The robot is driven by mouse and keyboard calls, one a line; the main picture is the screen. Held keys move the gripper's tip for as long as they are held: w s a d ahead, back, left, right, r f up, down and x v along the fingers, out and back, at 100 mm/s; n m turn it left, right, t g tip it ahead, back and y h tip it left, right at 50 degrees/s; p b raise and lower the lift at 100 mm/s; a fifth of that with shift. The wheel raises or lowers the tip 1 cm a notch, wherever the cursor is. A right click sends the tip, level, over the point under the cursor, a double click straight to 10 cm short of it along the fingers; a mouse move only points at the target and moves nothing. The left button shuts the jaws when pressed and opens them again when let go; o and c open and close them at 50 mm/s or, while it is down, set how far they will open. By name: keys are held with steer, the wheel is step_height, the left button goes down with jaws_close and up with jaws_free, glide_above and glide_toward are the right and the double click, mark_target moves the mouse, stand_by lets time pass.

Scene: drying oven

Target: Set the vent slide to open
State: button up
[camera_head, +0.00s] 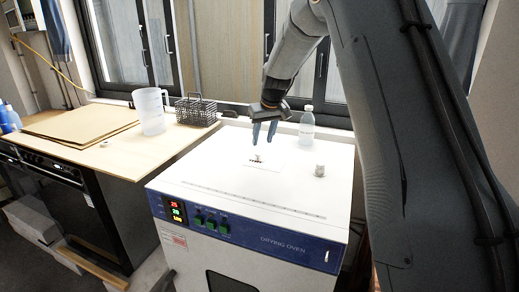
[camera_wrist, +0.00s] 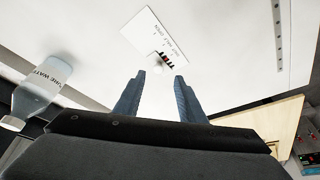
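The drying oven (camera_head: 250,190) is a white box with a blue control strip along its front. On its top lies a white vent plate (camera_head: 268,166) with printed lettering and a row of dark slots. A small pale knob (camera_head: 257,158) stands on the plate; it also shows in the wrist view (camera_wrist: 158,68), near the slots. Which marking the knob lines up with is too small to tell. My gripper (camera_head: 264,140) points down above the plate, its blue fingers apart and empty. In the wrist view the open fingertips (camera_wrist: 161,77) lie on either side of the knob's line, apparently short of it.
A water bottle (camera_head: 306,128) stands behind right of the plate on the oven top, and a small pale cylinder (camera_head: 320,171) to its right. On the left bench are a clear jug (camera_head: 150,112), a dark wire rack (camera_head: 195,112) and brown boards (camera_head: 80,126). Windows stand behind.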

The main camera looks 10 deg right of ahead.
mark_target(259, 154)
steer(key=shift+w+p+x, duration=0.2)
steer(key=shift+p+x, duration=0.4)
steer(key=shift+x, duration=1.4)
steer(key=shift+w+p+x, duration=0.25)
steer(key=shift+p+x, duration=0.35)
steer(key=shift+x, duration=1.45)
steer(key=shift+r, duration=0.2)
jaws_close()
